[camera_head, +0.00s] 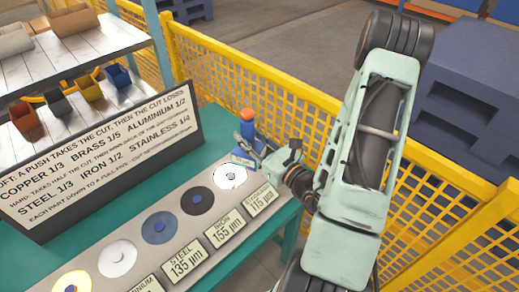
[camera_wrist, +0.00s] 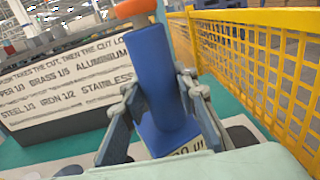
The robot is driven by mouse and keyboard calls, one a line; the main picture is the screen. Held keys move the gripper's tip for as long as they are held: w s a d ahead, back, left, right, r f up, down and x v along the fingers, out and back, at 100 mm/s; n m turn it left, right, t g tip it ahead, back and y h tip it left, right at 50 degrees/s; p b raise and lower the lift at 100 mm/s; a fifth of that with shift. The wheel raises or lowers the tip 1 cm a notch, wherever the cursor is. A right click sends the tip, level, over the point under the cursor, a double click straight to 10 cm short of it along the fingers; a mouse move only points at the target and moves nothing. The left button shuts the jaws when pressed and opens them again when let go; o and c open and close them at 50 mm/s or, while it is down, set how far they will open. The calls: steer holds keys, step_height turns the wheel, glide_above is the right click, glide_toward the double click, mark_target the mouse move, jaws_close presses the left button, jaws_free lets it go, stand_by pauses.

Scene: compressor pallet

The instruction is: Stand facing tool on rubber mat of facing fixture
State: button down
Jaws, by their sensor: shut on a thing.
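The facing tool (camera_wrist: 155,85) is a blue body with an orange top. In the wrist view it stands nearly upright between the two fingers of my gripper (camera_wrist: 163,118), which is shut on it. In the head view the tool (camera_head: 247,128) shows beyond my gripper (camera_head: 255,152), at the far end of the row of discs. A small blue piece with a pale label (camera_head: 243,159) shows just below it; I cannot tell whether the tool touches it. The tool's lower end is partly hidden by my gripper. I cannot make out the rubber mat for certain.
A grey board with several round discs (camera_head: 159,228) and value labels lies on the green table (camera_head: 212,120). A large text sign (camera_head: 100,160) stands at the left. A yellow mesh fence (camera_head: 270,90) runs close behind and right. Shelves with small bins (camera_head: 88,90) stand back left.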

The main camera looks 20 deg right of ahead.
steer(key=shift+w+d+f+b, duration=0.35)
steer(key=shift+w+b, duration=0.2)
steer(key=shift+b, duration=1.85)
steer(key=shift+w+d+f+b, duration=0.1)
steer(key=shift+w+d+b, duration=0.05)
steer(key=shift+b, duration=0.85)
steer(key=b, duration=0.3)
steer(key=shift+w+d, duration=0.15)
steer(key=shift+w, duration=0.05)
steer(key=shift+w+d+f+b, duration=0.1)
steer(key=shift+w+b, duration=0.1)
steer(key=shift+b, duration=0.15)
steer(key=w+d+f+b, duration=0.7)
steer(key=w+f+b, duration=0.1)
steer(key=f, duration=0.3)
steer(key=shift+w+f, duration=0.25)
steer(key=shift+w, duration=0.2)
steer(key=shift+f, duration=0.1)
